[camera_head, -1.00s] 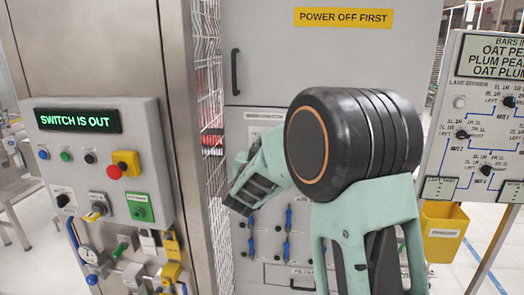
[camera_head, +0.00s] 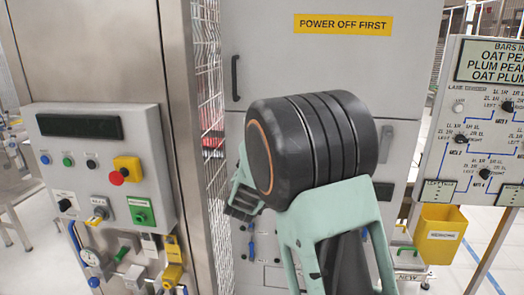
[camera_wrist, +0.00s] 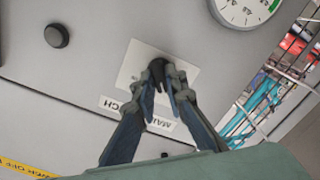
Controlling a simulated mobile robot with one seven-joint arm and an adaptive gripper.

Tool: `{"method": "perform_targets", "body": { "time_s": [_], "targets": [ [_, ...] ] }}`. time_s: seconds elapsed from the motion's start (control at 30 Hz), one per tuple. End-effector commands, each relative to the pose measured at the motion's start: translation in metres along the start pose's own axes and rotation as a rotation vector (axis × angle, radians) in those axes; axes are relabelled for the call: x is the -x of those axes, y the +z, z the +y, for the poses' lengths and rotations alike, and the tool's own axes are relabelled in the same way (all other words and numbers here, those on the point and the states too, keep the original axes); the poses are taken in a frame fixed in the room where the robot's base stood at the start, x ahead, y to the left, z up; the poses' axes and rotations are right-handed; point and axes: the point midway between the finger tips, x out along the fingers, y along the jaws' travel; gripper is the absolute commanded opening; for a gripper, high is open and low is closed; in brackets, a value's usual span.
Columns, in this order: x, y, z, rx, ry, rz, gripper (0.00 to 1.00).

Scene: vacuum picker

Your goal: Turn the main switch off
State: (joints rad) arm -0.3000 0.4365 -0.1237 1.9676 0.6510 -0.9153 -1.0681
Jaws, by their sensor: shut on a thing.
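The main switch (camera_wrist: 157,67) is a small black handle on a pale plate (camera_wrist: 135,60) on a grey cabinet, in the wrist view. The handle's exact angle is hard to tell. In the head view my gripper (camera_head: 243,200) is at the cabinet front, mostly behind my black wrist joint, and the switch is hidden.
A control box (camera_head: 155,125) with a dark display (camera_head: 78,126) stands left of the mesh guard. A "POWER OFF FIRST" sign (camera_head: 343,24) is on the cabinet. A yellow bin (camera_head: 440,233) and lane panel (camera_head: 455,110) are at the right. A gauge (camera_wrist: 245,8) shows in the wrist view.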

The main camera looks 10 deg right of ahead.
Motion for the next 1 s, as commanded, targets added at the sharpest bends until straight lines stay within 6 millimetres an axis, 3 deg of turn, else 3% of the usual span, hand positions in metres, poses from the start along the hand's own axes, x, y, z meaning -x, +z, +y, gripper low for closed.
{"method": "perform_targets", "body": {
  "time_s": [0.3,0.77,0.8,0.93,1.0],
  "targets": [
    [0.0003,0.001,-0.0006,0.097,-0.002,-0.002,0.0],
    [0.0002,0.0017,-0.0007,0.111,-0.002,-0.003,0.0],
    [0.0002,0.0017,-0.0008,0.111,-0.002,-0.003,0.12],
    [0.0001,0.0015,-0.0006,0.11,-0.001,-0.002,0.27],
    [0.0001,0.0012,-0.0005,0.109,-0.001,-0.002,0.29]
  ]
}}
